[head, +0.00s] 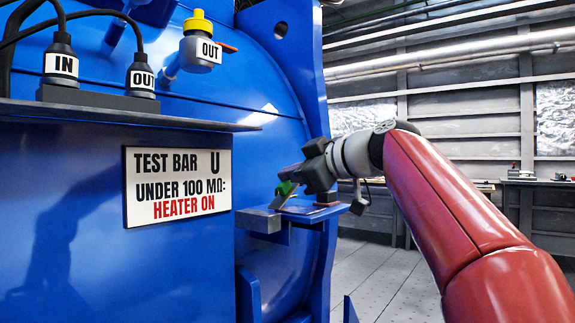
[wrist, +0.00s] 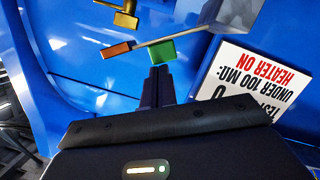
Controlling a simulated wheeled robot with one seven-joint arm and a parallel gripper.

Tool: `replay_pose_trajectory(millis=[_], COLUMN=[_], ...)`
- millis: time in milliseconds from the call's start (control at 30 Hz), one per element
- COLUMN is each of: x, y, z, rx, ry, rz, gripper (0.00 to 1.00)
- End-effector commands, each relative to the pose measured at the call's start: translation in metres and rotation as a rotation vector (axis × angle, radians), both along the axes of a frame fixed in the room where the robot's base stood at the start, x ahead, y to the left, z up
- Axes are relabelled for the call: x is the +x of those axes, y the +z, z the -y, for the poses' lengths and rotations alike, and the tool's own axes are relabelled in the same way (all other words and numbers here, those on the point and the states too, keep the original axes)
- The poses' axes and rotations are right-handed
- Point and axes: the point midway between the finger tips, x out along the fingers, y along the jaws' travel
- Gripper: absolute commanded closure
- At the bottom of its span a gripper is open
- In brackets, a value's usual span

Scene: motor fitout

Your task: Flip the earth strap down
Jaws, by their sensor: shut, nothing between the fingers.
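The earth strap appears to be the thin grey bar with a green grip (head: 286,188), tilted up from a grey block (head: 258,220) on the blue motor casing. In the wrist view the bar (wrist: 185,35) runs from the grey block to a copper-coloured end (wrist: 117,50), with the green grip (wrist: 161,50) partway along it. My gripper (head: 292,175) is at the strap in the head view. In the wrist view its dark fingertips (wrist: 158,70) are shut and empty, right by the green grip. I cannot tell whether they touch it.
A brass fitting (wrist: 125,17) lies beyond the copper end. A small blue ledge (head: 305,213) is beneath my gripper. A white sign (head: 178,186) is left of the strap. A shelf (head: 110,116) holds IN and OUT plugs. A yellow-capped OUT fitting (head: 199,45) is above.

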Motion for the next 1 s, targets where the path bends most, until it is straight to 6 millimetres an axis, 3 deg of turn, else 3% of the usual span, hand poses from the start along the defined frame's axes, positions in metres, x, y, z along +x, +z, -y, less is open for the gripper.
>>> replay_pose_trajectory(millis=[500,1000], x=[0.021,0.026], y=[-0.018,-0.027], z=[0.016,0.020], rx=[0.256,0.339], ry=[0.000,0.001], rz=[-0.328,-0.433], gripper=[1.00,1.00])
